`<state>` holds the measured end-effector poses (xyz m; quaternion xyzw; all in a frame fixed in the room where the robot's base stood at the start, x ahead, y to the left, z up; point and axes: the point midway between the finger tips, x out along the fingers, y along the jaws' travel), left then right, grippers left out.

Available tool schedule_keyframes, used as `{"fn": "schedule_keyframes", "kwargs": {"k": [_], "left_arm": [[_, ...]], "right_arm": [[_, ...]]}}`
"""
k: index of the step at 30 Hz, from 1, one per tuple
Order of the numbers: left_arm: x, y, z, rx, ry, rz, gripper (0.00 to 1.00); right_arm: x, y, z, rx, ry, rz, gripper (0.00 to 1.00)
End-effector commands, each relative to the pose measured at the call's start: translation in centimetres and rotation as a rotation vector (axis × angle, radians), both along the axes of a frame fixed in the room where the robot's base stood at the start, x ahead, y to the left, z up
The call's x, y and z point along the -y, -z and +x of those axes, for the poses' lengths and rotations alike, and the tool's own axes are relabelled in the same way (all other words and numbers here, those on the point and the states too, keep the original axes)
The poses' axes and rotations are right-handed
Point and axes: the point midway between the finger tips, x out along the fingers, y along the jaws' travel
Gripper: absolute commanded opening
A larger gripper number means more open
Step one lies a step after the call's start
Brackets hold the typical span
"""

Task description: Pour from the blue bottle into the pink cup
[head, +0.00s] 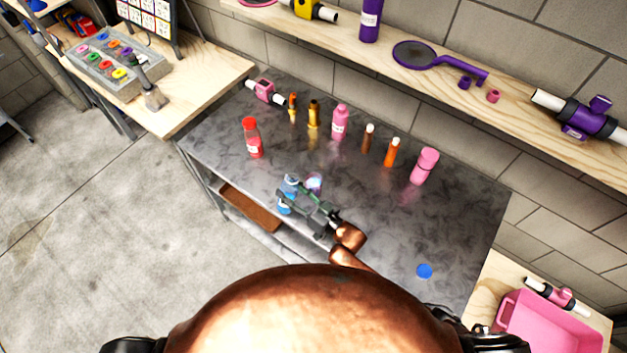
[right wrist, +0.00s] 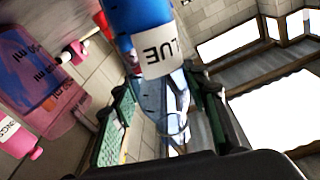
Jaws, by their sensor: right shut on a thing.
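The blue bottle (head: 284,208) is near the front left edge of the grey table, in my right gripper (head: 303,203). In the right wrist view, the blue bottle (right wrist: 135,14) has a white label reading "BLUE" upside down. It sits between the green-padded fingers of my right gripper (right wrist: 160,120), which is shut on it. I cannot tell how far the bottle is tilted. My left gripper is out of view.
A red bottle (head: 252,138), a pink bottle (head: 340,122), a pink container (head: 425,166) and several small bottles stand farther back on the grey table (head: 455,215). A blue disc (head: 424,271) lies at the front right. A pink bin (head: 540,325) stands at lower right.

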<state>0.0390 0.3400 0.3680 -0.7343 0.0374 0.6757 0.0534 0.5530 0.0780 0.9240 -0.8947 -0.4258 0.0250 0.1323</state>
Motion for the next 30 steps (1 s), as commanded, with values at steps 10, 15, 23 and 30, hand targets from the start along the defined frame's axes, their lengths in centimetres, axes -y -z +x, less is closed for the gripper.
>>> {"fn": "schedule_keyframes", "kwargs": {"k": [10,15,23,30], "left_arm": [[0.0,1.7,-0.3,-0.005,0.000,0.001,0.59],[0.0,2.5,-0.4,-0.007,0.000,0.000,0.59],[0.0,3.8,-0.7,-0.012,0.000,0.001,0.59],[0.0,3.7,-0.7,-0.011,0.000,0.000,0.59]], "right_arm": [[0.4,0.3,0.3,-0.098,0.000,0.142,0.08],[0.7,0.5,0.5,-0.150,0.001,0.211,0.08],[1.1,0.9,0.8,-0.225,-0.001,0.316,0.08],[0.9,-0.1,0.7,-0.296,-0.001,0.415,0.08]]}}
